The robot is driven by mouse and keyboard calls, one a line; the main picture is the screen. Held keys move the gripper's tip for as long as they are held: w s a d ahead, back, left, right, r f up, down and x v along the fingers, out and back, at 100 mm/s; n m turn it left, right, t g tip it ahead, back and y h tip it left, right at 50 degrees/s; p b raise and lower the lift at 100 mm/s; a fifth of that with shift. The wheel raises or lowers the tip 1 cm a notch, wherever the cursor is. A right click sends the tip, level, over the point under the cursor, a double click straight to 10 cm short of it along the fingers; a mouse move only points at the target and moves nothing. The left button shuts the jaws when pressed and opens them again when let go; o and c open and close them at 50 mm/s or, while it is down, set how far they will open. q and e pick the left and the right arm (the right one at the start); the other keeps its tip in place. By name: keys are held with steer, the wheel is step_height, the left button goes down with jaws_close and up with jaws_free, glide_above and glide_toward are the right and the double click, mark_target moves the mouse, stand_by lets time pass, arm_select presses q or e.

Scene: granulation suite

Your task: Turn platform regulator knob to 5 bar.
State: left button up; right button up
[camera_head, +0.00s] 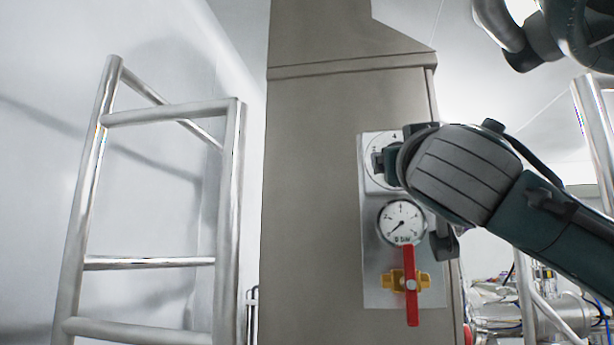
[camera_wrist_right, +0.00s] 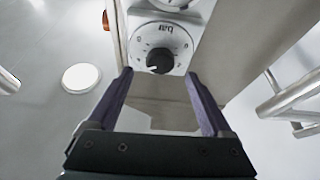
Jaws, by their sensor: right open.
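The regulator dial (camera_head: 370,172) is a round white face at the top of a pale panel (camera_head: 372,285) on a grey column. My right gripper hides most of it in the head view. In the right wrist view the dial (camera_wrist_right: 141,38) shows "bar" upside down and a black knob (camera_wrist_right: 159,60) with a short white mark. I cannot read the exact setting. My right gripper (camera_head: 386,160) is at the dial; in the wrist view its purple fingers (camera_wrist_right: 157,75) are open and spread to either side of the knob, apart from it. My left gripper is out of view.
Below the dial are a pressure gauge (camera_head: 402,222) and a red lever (camera_head: 411,285) on a brass valve (camera_head: 391,280). The grey column (camera_head: 315,190) stands behind them. A metal ladder-like rail (camera_head: 150,262) is at the left; pipes and equipment are at the lower right.

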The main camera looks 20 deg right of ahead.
steer(key=p+x, duration=0.2)
steer(key=x, duration=0.3)
jaws_close()
stand_by(0.7)
